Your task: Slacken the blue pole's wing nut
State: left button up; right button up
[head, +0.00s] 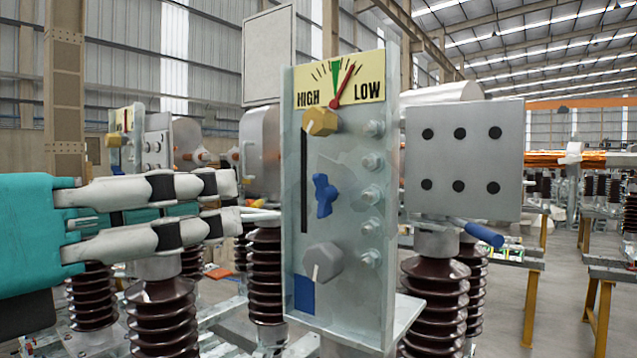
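A blue wing nut (325,195) sits on the front face of an upright grey metal panel (345,230), beside a long black vertical slot (304,165). A yellow knob (320,121) is above it and a grey knob (322,262) below it. My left gripper (236,203) comes in from the left, its two grey fingers pointing right with a gap between them. It appears empty, and its tips are left of the panel, apart from the wing nut in the picture. My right gripper is not in view.
A HIGH/LOW gauge (340,80) with a red needle tops the panel. Several bolts (372,162) protrude from its right side. A grey box (464,160) and a blue-handled lever (484,235) stand at right. Brown ribbed insulators (162,315) stand below my gripper.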

aim_at(317, 189)
pick_arm(q)
jog(key=p+x, duration=0.4)
jog(key=x, duration=1.2)
jog(key=shift+w+d, duration=0.15)
jog(key=shift+w, duration=0.1)
jog(key=shift+f, duration=0.1)
grip_shut()
